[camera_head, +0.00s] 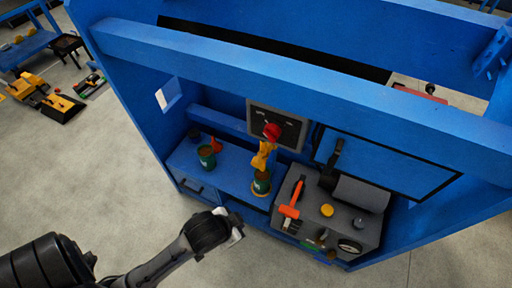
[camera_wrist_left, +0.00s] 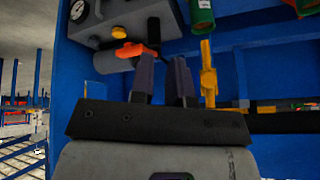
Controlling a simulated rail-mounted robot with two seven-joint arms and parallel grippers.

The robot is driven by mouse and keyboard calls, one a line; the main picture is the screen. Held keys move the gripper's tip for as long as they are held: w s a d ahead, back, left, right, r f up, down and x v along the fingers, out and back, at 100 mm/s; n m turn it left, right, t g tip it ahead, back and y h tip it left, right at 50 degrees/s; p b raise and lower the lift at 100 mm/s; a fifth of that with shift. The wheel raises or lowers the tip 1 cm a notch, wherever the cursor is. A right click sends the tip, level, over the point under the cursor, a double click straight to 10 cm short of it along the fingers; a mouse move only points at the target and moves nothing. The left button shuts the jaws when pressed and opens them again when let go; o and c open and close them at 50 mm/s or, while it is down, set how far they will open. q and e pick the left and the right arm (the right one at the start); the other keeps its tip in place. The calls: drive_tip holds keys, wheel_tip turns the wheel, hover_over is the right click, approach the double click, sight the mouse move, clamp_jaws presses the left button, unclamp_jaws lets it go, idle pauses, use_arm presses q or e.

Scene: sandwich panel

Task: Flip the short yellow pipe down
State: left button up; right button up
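The short yellow pipe (camera_head: 262,158) stands roughly upright, slightly tilted, in the blue panel. A red knob (camera_head: 272,131) shows at its upper end and a green can-like part (camera_head: 261,183) at its lower end. The pipe also shows in the left wrist view (camera_wrist_left: 208,73), to the right of the fingers and apart from them. My left gripper (camera_head: 237,228) is in front of the panel, below and left of the pipe in the head view. In the wrist view its two dark fingers (camera_wrist_left: 163,68) are parted with nothing visible between them. My right gripper is not in view.
A grey box (camera_head: 345,228) with an orange-red handle (camera_head: 290,206), a yellow knob (camera_head: 327,210) and a gauge (camera_head: 349,246) is right of the pipe. Another green can (camera_head: 207,156) stands left of it. A blue beam (camera_head: 300,85) crosses above.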

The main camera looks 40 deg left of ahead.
use_arm(q)
drive_tip(key=shift+m+t+y, duration=0.3)
drive_tip(key=shift+m, duration=0.1)
drive_tip(key=w+r+p, duration=0.1)
drive_tip(key=r+p, duration=0.1)
drive_tip(key=r, duration=0.1)
drive_tip(key=w+r+p, duration=0.2)
drive_tip(key=r+p, duration=0.1)
drive_tip(key=r, duration=0.1)
drive_tip(key=w+r+p, duration=0.1)
drive_tip(key=r+p, duration=0.2)
drive_tip(key=r, duration=0.1)
drive_tip(key=shift+w+a, duration=0.3)
clamp_jaws()
drive_tip(key=w+a+r+y+p, duration=0.25)
drive_tip(key=w+r+p, duration=0.4)
drive_tip(key=p, duration=0.45)
wheel_tip(320, 180, down, 6)
drive_tip(key=w+a+n+t+y+b, duration=0.1)
drive_tip(key=a+n, duration=0.1)
drive_tip(key=n, duration=0.4)
drive_tip(key=shift+w+a+r, duration=0.2)
drive_tip(key=shift+w+a, duration=0.05)
drive_tip(key=shift+w, duration=0.15)
